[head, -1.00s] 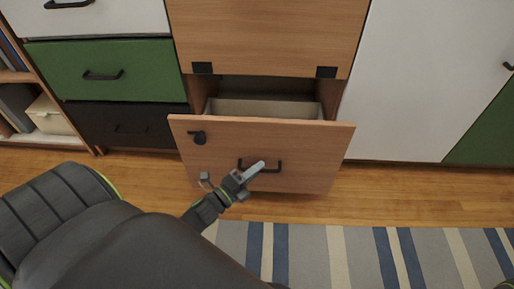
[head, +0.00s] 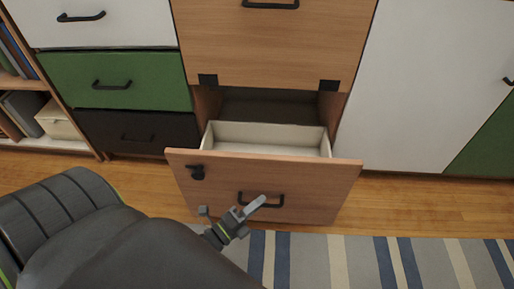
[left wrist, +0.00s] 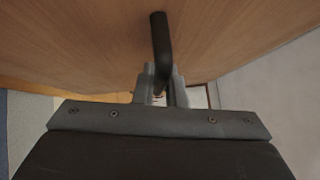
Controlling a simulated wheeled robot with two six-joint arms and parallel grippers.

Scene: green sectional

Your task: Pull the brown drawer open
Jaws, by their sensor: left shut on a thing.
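The brown drawer (head: 318,188) stands pulled out at the bottom of the wooden cabinet, with its pale, empty-looking inside (head: 266,136) showing from above. A black bar handle (head: 276,200) is on its front; it also shows in the left wrist view (left wrist: 161,45). My left gripper (head: 250,208) is at the handle's left part. In the left wrist view its fingers (left wrist: 161,88) are shut around the handle. My right gripper is out of view.
A black latch (head: 197,173) is on the drawer front's upper left. Above is a closed wooden panel (head: 280,45). Green (head: 118,80) and black (head: 125,132) drawers stand closed to the left. A striped rug (head: 400,262) lies on the wooden floor in front.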

